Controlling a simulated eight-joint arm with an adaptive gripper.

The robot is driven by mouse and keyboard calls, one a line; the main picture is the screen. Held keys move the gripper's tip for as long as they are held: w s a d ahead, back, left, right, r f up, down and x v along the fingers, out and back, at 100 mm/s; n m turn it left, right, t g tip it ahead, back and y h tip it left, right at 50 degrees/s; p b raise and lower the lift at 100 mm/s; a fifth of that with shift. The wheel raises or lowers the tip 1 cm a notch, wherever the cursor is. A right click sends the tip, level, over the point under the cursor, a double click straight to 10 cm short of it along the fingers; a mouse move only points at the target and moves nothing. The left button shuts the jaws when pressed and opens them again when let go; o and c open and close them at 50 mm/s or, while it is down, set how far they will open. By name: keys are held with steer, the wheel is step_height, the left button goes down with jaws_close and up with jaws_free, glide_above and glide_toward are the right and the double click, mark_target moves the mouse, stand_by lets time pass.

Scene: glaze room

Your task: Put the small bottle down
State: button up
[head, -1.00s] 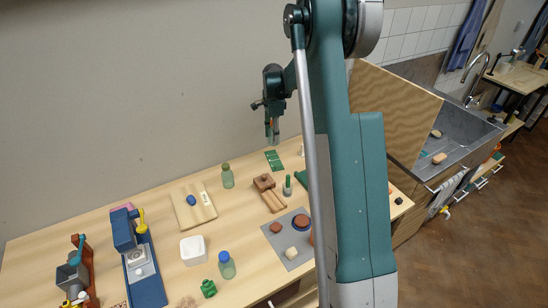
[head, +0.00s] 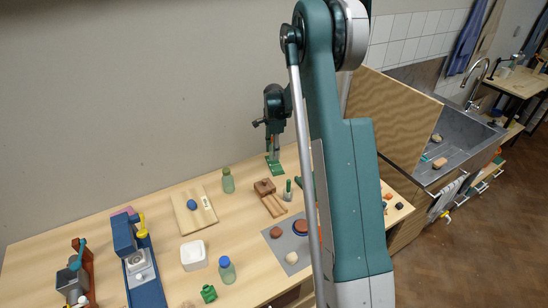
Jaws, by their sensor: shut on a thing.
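A green-capped bottle (head: 228,182) stands to the left of the mat, and a blue-capped bottle (head: 227,271) stands nearer the front.
A brown wooden block (head: 264,187) and a dark green-handled item (head: 288,190) stand in front of the mat. A wooden board (head: 184,214) lies to the left. A grey mat (head: 275,240) holds several pieces. A white container (head: 194,255) stands front left.

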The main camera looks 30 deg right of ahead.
steer(key=shift+f, duration=1.85)
steer(key=shift+f, duration=0.2)
steer(key=o, duration=0.9)
steer(key=shift+r, duration=0.25)
step_height(320, 180, up, 12)
